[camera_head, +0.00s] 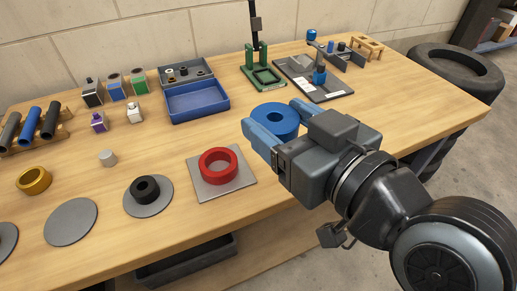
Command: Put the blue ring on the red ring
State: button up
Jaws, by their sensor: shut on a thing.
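The blue ring (274,116) is a thick blue disc with a small hole, at the middle of the table in the head view. My gripper (275,121) is shut on it, with one light blue finger on its near left side and the other at its right. Whether the ring touches the table or is just above it, I cannot tell. The red ring (218,153) lies flat on a square grey plate (238,181) to the left and nearer the front edge. Its hole is open, and nothing sits on it.
A black ring (145,188) lies on a round grey plate left of the red ring. A blue open box (197,101) and a green stand (263,78) stand behind. The wood between the blue and red rings is clear.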

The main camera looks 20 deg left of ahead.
jog(key=shift+w+a+f, duration=0.25)
jog(key=shift+a+f, duration=5.15)
jog(key=shift+a, duration=0.1)
jog(key=shift+f, duration=0.4)
jog(key=shift+f+b, duration=0.25)
jog(key=shift+b, duration=0.1)
jog(key=o, duration=1.2)
